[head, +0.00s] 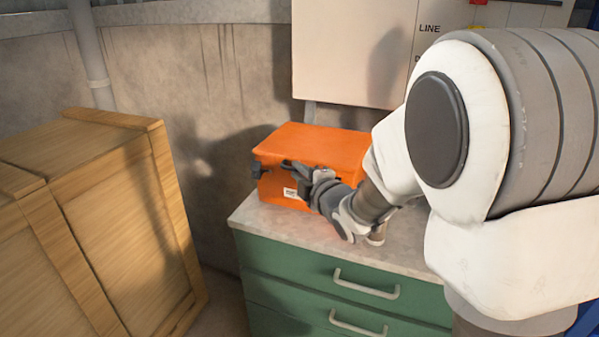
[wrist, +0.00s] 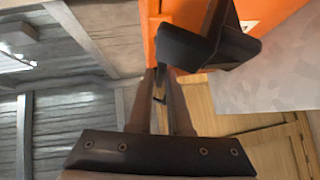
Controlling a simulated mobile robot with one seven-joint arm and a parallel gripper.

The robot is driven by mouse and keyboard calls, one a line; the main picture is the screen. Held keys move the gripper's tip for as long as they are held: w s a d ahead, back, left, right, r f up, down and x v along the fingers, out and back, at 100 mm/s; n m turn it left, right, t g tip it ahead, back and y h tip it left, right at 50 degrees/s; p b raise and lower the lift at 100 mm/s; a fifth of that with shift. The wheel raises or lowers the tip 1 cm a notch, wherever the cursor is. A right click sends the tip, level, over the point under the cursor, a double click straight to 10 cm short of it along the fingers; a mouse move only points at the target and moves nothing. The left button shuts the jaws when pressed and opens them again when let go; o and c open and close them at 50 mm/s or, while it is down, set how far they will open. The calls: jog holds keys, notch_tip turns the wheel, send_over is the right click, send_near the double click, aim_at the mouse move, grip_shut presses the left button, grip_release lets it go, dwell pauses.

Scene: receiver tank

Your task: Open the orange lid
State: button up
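The orange case (head: 277,190) stands on the green cabinet in the head view. Its orange lid (head: 318,145) looks shut, with dark fittings at its left end and front. My gripper (head: 291,166) is at the front of the case, near the lid seam. In the wrist view, my gripper (wrist: 158,75) has its fingertips beside a dark fitting (wrist: 205,45) on the orange case (wrist: 252,10). A narrow strip shows between the fingers. I cannot tell whether they touch the fitting or how far apart the tips are.
The green cabinet (head: 300,268) has a pale worktop (head: 262,220) and drawers with light handles. A large wooden crate (head: 105,225) stands at the left. A pale wall box (head: 345,50) hangs behind the case. My arm covers the right side.

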grip_shut()
dwell(0.9)
jog(key=shift+r, duration=0.1)
